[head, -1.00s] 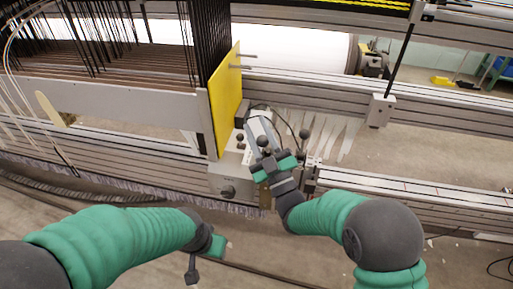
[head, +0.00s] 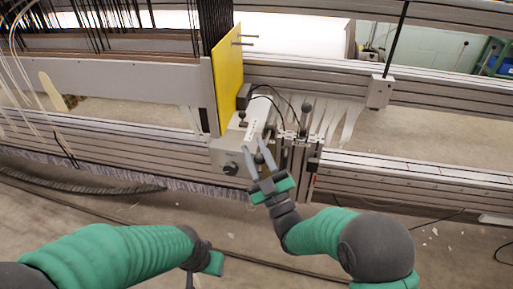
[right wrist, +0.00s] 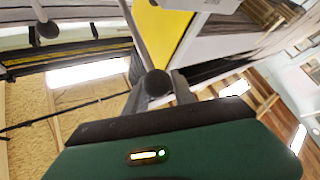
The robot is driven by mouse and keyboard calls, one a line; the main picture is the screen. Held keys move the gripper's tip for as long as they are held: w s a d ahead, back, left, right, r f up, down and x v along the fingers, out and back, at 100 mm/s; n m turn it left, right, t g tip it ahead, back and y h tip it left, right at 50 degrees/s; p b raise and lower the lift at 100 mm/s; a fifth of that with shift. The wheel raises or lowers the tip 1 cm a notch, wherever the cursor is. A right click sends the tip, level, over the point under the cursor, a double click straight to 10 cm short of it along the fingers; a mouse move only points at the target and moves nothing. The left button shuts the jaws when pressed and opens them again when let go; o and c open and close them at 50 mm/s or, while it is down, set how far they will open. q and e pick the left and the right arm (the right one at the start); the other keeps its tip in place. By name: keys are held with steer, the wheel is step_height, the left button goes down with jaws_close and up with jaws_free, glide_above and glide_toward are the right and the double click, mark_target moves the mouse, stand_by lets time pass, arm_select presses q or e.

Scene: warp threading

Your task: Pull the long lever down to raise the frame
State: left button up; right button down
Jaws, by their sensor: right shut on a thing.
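The long lever ends in a black ball knob (head: 259,158) beside the grey control box (head: 229,158). My right gripper (head: 257,150) is shut on the lever, with its two grey fingers on either side of the knob. In the right wrist view the round knob (right wrist: 157,83) sits between the fingers, and a grey shaft runs up from it. The frame (head: 150,80), a pale bar below many black vertical strands, is at the upper left. My left gripper (head: 205,262) is low in the head view, away from the machine; its fingers are barely visible.
A yellow plate (head: 228,75) stands upright just behind the control box. Another black-knobbed lever (head: 306,108) stands to the right of my right gripper. Metal rails (head: 420,175) run across to the right. The floor in front is mostly clear, with cables lying on it.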

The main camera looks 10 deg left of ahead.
steer(key=shift+s+a+f, duration=0.35)
steer(key=shift+s+a, duration=0.05)
steer(key=c, duration=1.3)
jaws_free()
steer(key=shift+c, duration=0.2)
steer(key=shift+o, duration=1.3)
steer(key=shift+a, duration=0.1)
steer(key=shift+w, duration=0.1)
steer(key=b+v, duration=0.2)
steer(key=v, duration=1.5)
steer(key=shift+w, duration=0.1)
